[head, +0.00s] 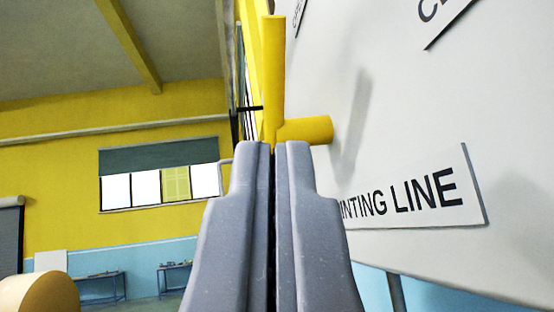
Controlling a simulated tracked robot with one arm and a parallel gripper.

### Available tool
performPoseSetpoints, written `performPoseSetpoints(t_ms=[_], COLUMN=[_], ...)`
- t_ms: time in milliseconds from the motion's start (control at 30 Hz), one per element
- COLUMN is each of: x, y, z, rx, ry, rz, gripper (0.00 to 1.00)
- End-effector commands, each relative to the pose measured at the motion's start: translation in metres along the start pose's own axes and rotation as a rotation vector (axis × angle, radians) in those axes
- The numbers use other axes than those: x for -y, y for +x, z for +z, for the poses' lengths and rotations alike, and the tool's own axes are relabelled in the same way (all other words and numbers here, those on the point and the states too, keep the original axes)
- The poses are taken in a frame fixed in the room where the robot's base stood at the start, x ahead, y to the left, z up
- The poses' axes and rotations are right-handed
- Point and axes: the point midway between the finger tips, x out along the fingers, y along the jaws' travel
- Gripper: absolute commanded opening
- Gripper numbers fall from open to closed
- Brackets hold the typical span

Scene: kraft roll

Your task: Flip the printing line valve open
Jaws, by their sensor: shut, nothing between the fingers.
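The yellow valve (305,129) stands out from a pale panel, with a short round stem reaching the panel and a long lever (274,70) pointing up. A label (420,195) reading "INTING LINE", its left end hidden by my gripper, sits on the panel just below the valve. My gripper (272,148) is shut and empty, its fingertips right at the lower end of the lever, in front of the valve. The fingers hide what lies below the stem. I cannot tell whether the fingertips touch the valve.
The pale panel (440,110) fills the right side, close to my gripper, with part of another label (440,20) above. A kraft roll (40,294) shows at the lower left. Benches (100,287) stand by the far wall. The space left of my gripper looks open.

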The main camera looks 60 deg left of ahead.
Motion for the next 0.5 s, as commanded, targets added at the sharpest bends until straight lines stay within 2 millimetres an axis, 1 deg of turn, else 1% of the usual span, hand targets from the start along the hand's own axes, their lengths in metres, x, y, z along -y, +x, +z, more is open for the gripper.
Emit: performPoseSetpoints(t_ms=[33, 200, 400, 500], x=[0.002, 0.002, 0.001, 0.001], y=[0.012, 0.044, 0.079, 0.092], z=[-0.001, -0.002, -0.001, -0.001], rx=[-0.002, -0.003, -0.001, -0.001], ry=[0.001, -0.001, 0.001, 0.001], rz=[-0.004, -0.004, -0.002, -0.002], gripper=[0.0, 0.0, 0.0, 0.0])
